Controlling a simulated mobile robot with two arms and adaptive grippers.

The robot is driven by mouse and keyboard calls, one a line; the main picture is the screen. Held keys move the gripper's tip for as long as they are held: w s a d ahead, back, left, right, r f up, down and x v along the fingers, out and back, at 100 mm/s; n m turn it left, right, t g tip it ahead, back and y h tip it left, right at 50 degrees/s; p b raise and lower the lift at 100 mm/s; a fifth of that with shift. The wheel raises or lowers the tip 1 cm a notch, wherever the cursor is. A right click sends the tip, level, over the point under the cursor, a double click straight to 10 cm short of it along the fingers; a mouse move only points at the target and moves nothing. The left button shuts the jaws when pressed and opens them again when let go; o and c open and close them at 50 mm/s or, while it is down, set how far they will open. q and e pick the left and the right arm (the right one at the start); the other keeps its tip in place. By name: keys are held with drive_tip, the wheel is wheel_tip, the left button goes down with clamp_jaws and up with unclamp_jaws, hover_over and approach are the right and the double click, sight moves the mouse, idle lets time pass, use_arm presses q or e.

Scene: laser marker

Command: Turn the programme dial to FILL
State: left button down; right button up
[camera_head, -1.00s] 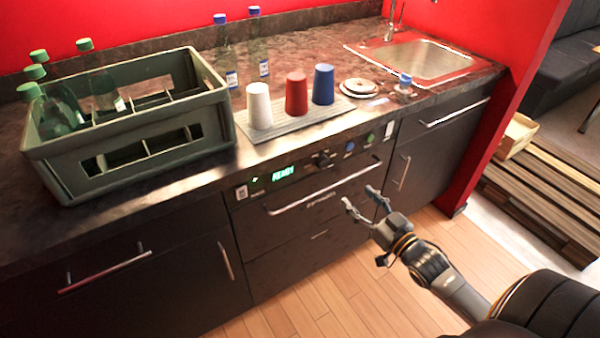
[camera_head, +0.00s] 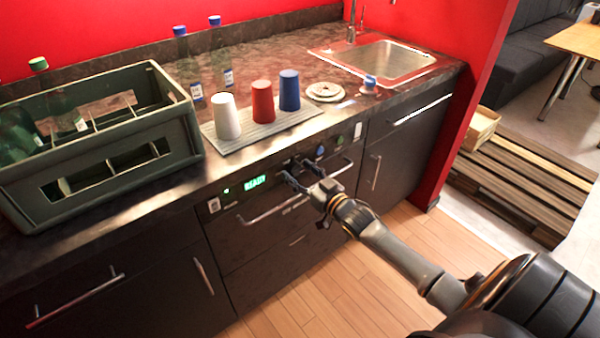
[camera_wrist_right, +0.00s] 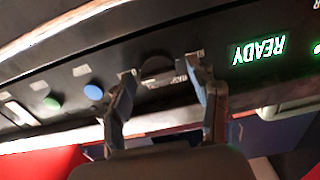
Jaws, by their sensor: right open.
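The programme dial (camera_wrist_right: 157,66) is a dark round knob on the black front panel (camera_wrist_right: 110,70) of the built-in machine. In the right wrist view it lies between the fingertips of my right gripper (camera_wrist_right: 160,74). The fingers are open, one on each side of the dial; I cannot tell whether they touch it. In the head view my right gripper (camera_head: 297,171) is at the panel and largely hides the dial. The display (camera_head: 255,182) reads READY in green. The dial's pointer direction is too dark to read. My left gripper is not in view.
A blue button (camera_head: 320,151) and a green button (camera_head: 339,139) sit right of the dial. A bar handle (camera_head: 262,214) runs just below the panel. Above, cups stand on a ribbed mat (camera_head: 222,146), beside a bottle crate (camera_head: 120,158). The floor in front is clear.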

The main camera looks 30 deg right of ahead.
drive_tip(key=c, duration=1.2)
drive_tip(key=shift+o, duration=0.2)
drive_tip(key=shift+n, duration=0.3)
drive_tip(key=shift+n+p, duration=0.5)
drive_tip(key=shift+n, duration=0.5)
drive_tip(key=n, duration=0.2)
drive_tip(key=shift+n, duration=0.3)
drive_tip(key=n, duration=0.2)
drive_tip(key=shift+a+n, duration=0.1)
drive_tip(key=shift+n, duration=0.3)
drive_tip(key=shift+f+n, duration=0.1)
drive_tip(key=shift+n, duration=1.7)
